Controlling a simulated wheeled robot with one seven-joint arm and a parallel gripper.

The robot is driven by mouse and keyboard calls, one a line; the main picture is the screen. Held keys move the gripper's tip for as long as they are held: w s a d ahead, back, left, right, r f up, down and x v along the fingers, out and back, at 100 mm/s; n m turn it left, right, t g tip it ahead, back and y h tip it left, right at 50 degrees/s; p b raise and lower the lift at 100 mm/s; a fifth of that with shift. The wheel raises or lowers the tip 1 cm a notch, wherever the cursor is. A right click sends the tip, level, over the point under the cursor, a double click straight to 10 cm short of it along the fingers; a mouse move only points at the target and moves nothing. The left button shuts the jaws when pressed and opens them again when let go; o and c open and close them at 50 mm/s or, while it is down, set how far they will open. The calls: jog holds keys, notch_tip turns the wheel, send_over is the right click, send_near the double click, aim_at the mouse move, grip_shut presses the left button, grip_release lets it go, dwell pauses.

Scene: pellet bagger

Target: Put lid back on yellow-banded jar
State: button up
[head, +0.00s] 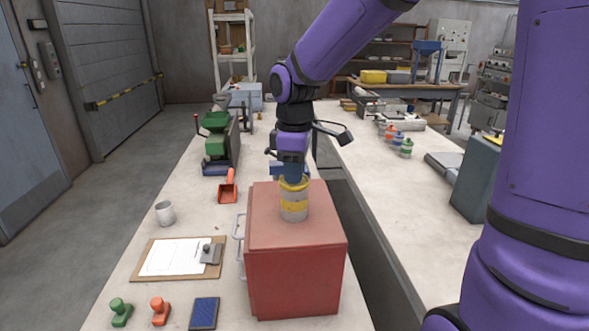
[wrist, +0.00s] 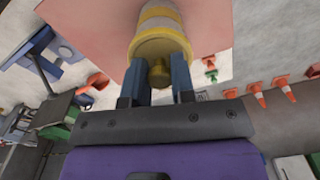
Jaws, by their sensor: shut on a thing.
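The yellow-banded jar (head: 294,213) stands upright on the red box, pale with a yellow band; its upper part also shows in the wrist view (wrist: 160,17). The yellow lid (head: 294,183) is at the jar's mouth, and I see no clear gap between them. In the wrist view the lid (wrist: 160,46) has a small round knob (wrist: 158,74). My gripper (head: 293,174) points down over the jar. Its blue fingers (wrist: 157,80) are on either side of the knob, shut on the lid. Whether the lid is fully seated is hard to tell.
The red box (head: 295,265) stands on the left bench, with a side handle. Left of it are a clipboard (head: 178,258), a mug (head: 165,213), an orange scoop (head: 228,187) and stamps (head: 121,312). A green machine (head: 216,145) stands behind. A gap separates the right bench (head: 420,190).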

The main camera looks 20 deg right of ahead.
dwell(0.3)
jog(key=o, duration=1.4)
jog(key=shift+o, duration=0.2)
jog(key=shift+r, duration=3.5)
grip_shut()
jog(key=shift+f, duration=2.7)
jog(key=shift+r, duration=3.55)
